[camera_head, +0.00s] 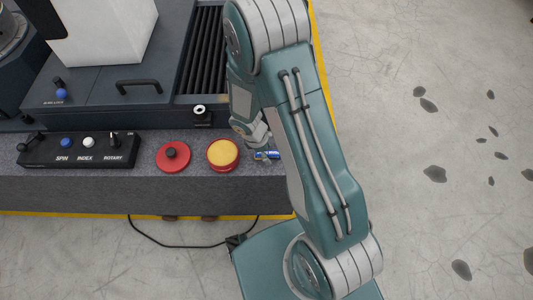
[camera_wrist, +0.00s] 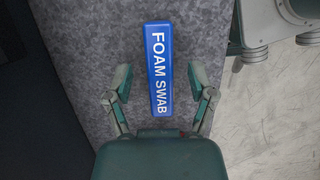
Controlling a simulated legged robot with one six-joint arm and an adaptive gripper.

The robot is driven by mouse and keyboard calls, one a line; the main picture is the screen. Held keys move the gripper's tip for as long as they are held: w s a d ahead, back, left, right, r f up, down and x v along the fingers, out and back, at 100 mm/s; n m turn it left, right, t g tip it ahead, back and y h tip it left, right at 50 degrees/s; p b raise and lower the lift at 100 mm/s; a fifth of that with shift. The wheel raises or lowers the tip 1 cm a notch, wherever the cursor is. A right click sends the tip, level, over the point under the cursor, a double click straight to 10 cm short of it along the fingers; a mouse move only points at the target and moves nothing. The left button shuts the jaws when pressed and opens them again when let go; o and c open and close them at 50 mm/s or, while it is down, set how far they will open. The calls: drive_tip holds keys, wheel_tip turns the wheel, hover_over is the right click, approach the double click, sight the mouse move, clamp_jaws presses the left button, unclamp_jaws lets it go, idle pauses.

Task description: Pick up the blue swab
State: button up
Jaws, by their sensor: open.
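The blue swab (camera_wrist: 157,70) is a flat blue bar with white "FOAM SWAB" lettering. It lies on the granite bed in the wrist view, upright in the picture and between the lines of my fingers. In the head view the blue swab (camera_head: 266,155) shows only in part, beside the yellow-topped button, with my arm hiding the rest. My gripper (camera_wrist: 157,82) is open, with one finger on each side of the swab and a gap to each. In the head view my gripper (camera_head: 262,143) is mostly hidden by my arm; its height above the swab is hard to tell.
A yellow-topped red button (camera_head: 223,154) stands just left of the swab, and a red disc with a black knob (camera_head: 173,156) beyond it. A control box (camera_head: 78,150) with knobs lies farther left. The granite bed's (camera_head: 150,190) right edge is close to the swab.

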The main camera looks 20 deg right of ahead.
drive_tip(key=shift+a, duration=0.15)
drive_tip(key=shift+d, duration=0.3)
clamp_jaws()
drive_tip(key=shift+a, duration=0.15)
